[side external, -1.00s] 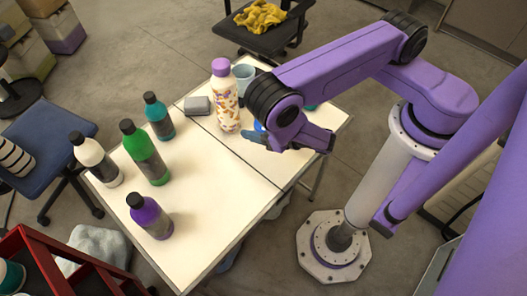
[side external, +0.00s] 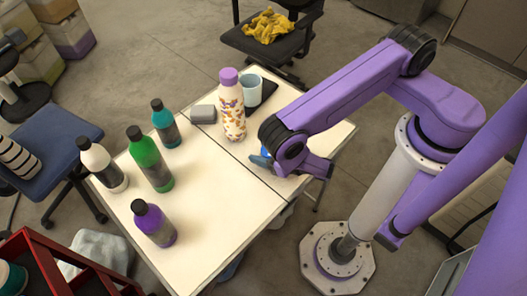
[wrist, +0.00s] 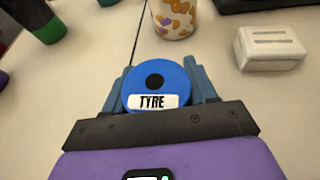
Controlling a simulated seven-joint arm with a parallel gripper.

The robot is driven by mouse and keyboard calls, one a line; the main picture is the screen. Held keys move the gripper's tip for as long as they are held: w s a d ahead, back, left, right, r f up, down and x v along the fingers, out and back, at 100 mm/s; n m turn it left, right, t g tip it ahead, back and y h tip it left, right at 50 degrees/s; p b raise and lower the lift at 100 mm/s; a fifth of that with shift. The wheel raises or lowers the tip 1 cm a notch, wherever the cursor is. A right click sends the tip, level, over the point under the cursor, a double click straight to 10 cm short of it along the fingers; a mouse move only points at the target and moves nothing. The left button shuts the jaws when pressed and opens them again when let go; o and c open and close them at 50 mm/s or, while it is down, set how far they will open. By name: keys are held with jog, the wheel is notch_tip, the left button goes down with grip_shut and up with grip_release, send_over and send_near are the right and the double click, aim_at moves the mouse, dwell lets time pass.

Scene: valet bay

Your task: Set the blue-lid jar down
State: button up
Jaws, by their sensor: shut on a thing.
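The blue-lid jar (wrist: 154,72) shows in the wrist view as a round blue lid with a dark centre and a white label reading TYRE. My gripper (wrist: 160,88) is shut on it, with one blue-grey finger on each side. In the side external view my gripper (side external: 264,163) is over the right part of the white table (side external: 215,215), and only a bit of the jar's blue shows. The jar's lower body is hidden, and I cannot tell whether it touches the table.
A patterned bottle with a purple cap (side external: 231,106) stands just beyond my gripper, by a pale blue cup (side external: 251,89). A white slotted block (wrist: 270,48) lies to the right in the wrist view. Green (side external: 150,160) and purple (side external: 154,223) bottles stand left. The front table middle is clear.

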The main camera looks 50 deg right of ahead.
jog(key=shift+f, duration=0.15)
jog(key=o, duration=1)
jog(key=shift+o, duration=0.2)
